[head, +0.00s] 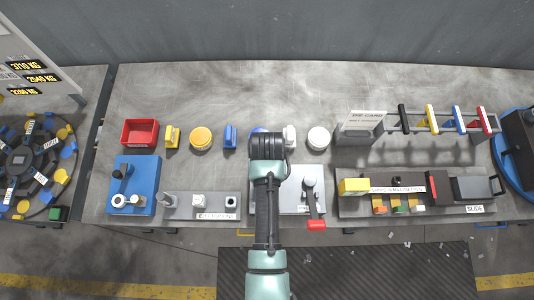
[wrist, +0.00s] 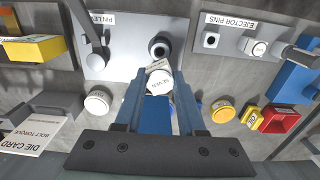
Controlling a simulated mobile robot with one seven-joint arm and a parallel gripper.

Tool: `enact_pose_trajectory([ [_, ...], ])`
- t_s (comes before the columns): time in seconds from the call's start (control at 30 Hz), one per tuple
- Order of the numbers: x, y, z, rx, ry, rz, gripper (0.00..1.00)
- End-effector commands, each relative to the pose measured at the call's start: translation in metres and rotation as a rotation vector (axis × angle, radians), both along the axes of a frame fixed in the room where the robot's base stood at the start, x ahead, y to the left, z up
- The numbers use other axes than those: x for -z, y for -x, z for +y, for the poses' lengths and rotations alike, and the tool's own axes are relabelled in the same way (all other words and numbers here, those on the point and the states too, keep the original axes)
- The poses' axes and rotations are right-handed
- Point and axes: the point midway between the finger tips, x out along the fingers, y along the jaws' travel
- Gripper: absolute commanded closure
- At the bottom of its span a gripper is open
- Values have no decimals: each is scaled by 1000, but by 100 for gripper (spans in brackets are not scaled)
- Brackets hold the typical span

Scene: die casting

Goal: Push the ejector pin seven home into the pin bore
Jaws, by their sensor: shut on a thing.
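In the wrist view my gripper (wrist: 158,84) is shut on a white-headed pin (wrist: 160,84) with a small label, taken to be ejector pin seven. The pin bore, a dark ringed hole (wrist: 159,46), is on the light grey plate (wrist: 118,62), just beyond the pin in the picture. I cannot tell whether the pin's far end touches the bore. In the head view the plate (head: 294,207) shows partly; my arm covers the gripper, pin and bore.
The ejector pins rack (head: 184,214) has an open hole (head: 230,201) beside standing pins. A red-handled lever (head: 316,225) stands on the plate, right of my arm. A white round piece (head: 318,138) and a yellow round piece (head: 201,138) sit behind.

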Motion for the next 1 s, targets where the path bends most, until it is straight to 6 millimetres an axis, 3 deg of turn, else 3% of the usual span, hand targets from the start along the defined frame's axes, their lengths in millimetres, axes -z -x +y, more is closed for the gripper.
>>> enact_pose_trajectory([
  [0.43,44,0,0,0,0,0,100],
  [1.0,48,0,0,0,0,-1,100],
])
